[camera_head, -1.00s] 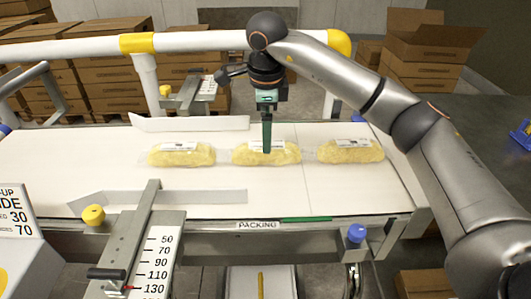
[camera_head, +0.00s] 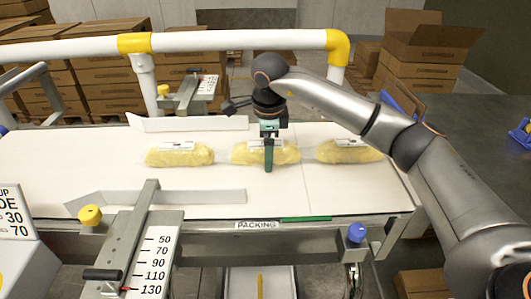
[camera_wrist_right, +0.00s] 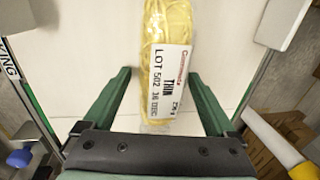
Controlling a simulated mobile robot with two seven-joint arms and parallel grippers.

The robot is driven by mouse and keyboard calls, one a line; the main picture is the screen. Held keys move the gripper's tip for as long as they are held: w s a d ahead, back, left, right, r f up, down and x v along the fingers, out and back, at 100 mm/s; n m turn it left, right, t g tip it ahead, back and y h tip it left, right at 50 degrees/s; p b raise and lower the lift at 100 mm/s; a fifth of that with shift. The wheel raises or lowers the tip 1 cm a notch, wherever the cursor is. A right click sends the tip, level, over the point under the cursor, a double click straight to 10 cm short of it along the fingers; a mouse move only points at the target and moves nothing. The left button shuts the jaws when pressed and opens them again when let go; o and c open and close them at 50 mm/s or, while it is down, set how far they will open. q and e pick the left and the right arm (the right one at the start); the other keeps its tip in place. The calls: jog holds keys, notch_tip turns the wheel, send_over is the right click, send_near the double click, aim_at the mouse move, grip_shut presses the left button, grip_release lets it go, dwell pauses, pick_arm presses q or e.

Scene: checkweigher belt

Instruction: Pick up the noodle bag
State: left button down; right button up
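Three clear bags of yellow noodles with white labels lie in a row on the white belt (camera_head: 110,180): a left bag (camera_head: 180,157), a middle bag (camera_head: 240,154) and a right bag (camera_head: 345,153). My right gripper (camera_head: 268,168) is over the middle bag and covers part of it. In the right wrist view my right gripper (camera_wrist_right: 158,74) is open, one green finger on each side of the labelled bag (camera_wrist_right: 168,25), with gaps to it. Whether the fingertips reach belt level I cannot tell. My left gripper is out of view.
A thin guide rail (camera_head: 190,124) runs behind the bags and another (camera_head: 160,197) in front. A scale plate (camera_head: 150,255) with a yellow knob (camera_head: 90,215) stands at the front. A white pipe rail (camera_head: 230,41) crosses behind. Cardboard boxes (camera_head: 420,70) stand beyond.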

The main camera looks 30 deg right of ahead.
grip_shut()
dwell(0.5)
jog(key=shift+r, duration=0.1)
